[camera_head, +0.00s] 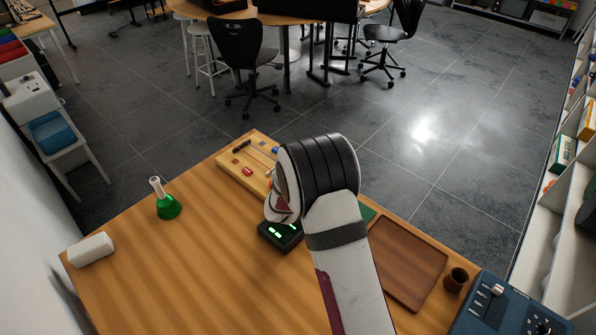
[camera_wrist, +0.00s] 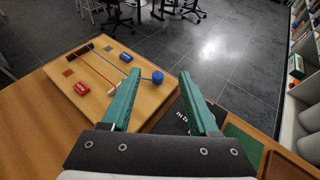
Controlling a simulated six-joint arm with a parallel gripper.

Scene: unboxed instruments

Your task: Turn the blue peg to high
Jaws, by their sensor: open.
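A light wooden board (camera_wrist: 72,99) lies on the table, left of centre in the wrist view; its far part also shows in the head view (camera_head: 228,168). A round blue peg (camera_wrist: 158,77) stands at its right side, at the end of a thin blue line. A blue block (camera_wrist: 126,57) and a red block (camera_wrist: 82,88) lie on the board, beside a red line with a pale end. My gripper (camera_wrist: 160,78) is open and empty, its green fingers above the board's near right edge, with the blue peg seen between the tips. In the head view my wrist hides the board's right part.
A black device with green digits (camera_head: 282,236) sits just below my wrist. A brown tray (camera_head: 408,262), a dark cup (camera_head: 456,281) and a blue control panel (camera_head: 482,316) stand to the right. A green flask (camera_head: 168,207) and a white block (camera_head: 91,250) stand left; the table between is clear.

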